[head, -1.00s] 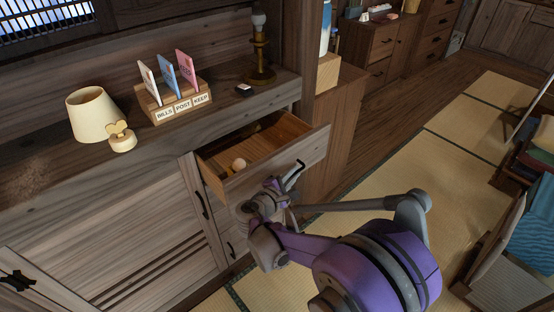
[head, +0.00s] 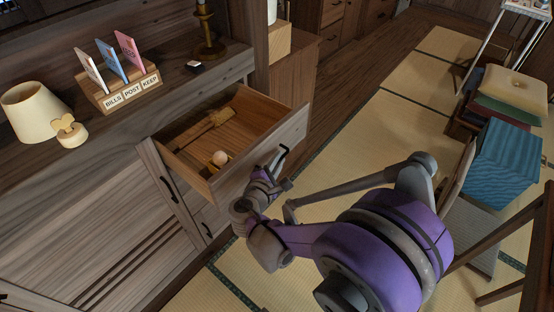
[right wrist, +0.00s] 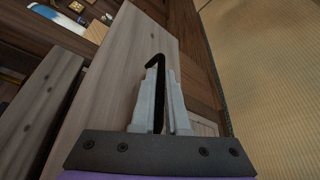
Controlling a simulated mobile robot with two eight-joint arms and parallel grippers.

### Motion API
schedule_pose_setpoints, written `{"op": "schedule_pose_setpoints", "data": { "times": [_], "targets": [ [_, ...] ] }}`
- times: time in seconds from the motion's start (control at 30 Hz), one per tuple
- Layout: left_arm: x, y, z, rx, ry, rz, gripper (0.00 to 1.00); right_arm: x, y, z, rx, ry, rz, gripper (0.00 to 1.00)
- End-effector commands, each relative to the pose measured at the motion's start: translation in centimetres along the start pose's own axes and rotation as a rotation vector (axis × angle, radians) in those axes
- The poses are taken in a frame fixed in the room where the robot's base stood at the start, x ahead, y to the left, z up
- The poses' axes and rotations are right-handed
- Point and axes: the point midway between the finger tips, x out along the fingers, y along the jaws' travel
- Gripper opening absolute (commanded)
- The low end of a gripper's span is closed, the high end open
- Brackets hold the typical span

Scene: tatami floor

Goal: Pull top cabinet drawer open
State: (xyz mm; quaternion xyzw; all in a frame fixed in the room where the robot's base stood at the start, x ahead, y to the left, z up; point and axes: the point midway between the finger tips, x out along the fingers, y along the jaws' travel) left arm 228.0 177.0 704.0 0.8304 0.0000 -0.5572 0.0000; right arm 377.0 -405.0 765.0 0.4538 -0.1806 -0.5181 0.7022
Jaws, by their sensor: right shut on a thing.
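The top cabinet drawer (head: 266,148) stands well open in the head view, with its inside showing. A wooden brush-like item (head: 208,129) and a small pale round thing (head: 220,157) lie in it. My right gripper (head: 278,168) is at the drawer front. In the right wrist view its two pale fingers (right wrist: 160,98) are closed around the black drawer handle (right wrist: 157,62), whose bent end sticks out past the fingertips. The handle's end also shows in the head view (head: 284,152). My left gripper is in neither view.
On the cabinet top (head: 165,90) stand a cream lamp (head: 31,112), a letter rack (head: 125,94) with cards, and a brass candlestick (head: 206,32). Bare tatami (head: 335,165) lies in front of the drawer. A blue patterned box (head: 505,158) stands at the right.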

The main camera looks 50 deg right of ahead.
Motion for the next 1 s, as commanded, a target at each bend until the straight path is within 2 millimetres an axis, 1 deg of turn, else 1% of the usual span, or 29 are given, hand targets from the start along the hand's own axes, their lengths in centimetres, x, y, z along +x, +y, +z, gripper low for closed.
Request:
{"op": "schedule_pose_setpoints", "data": {
  "times": [0.03, 0.17, 0.2, 0.47, 0.57, 0.67, 0.9, 1.0],
  "targets": [
    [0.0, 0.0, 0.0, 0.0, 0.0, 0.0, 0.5, 0.0, 0.0, 0.0, 0.0, 0.001, -0.001, 0.16],
    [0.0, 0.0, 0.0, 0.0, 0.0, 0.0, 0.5, 0.0, 0.0, 0.0, 0.0, 0.001, 0.0, 0.39],
    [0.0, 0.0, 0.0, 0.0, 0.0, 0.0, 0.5, 0.0, 0.0, 0.0, 0.0, 0.001, 0.0, 0.42],
    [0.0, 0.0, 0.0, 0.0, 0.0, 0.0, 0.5, -0.1, 0.0, 0.0, 0.0, 0.001, 0.0, 0.42],
    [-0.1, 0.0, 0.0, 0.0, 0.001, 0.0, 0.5, -0.7, 0.1, -0.1, 0.0, 0.003, 0.001, 0.42],
    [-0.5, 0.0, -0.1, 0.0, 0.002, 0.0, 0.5, -2.1, 0.1, -0.1, -0.001, 0.005, 0.002, 0.42],
    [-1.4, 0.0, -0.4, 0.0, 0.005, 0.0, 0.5, -7.1, 0.2, -0.1, 0.0, 0.007, 0.003, 0.42],
    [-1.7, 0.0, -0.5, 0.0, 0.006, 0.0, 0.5, -8.8, 0.1, -0.1, 0.0, 0.006, 0.003, 0.42]
  ]
}}
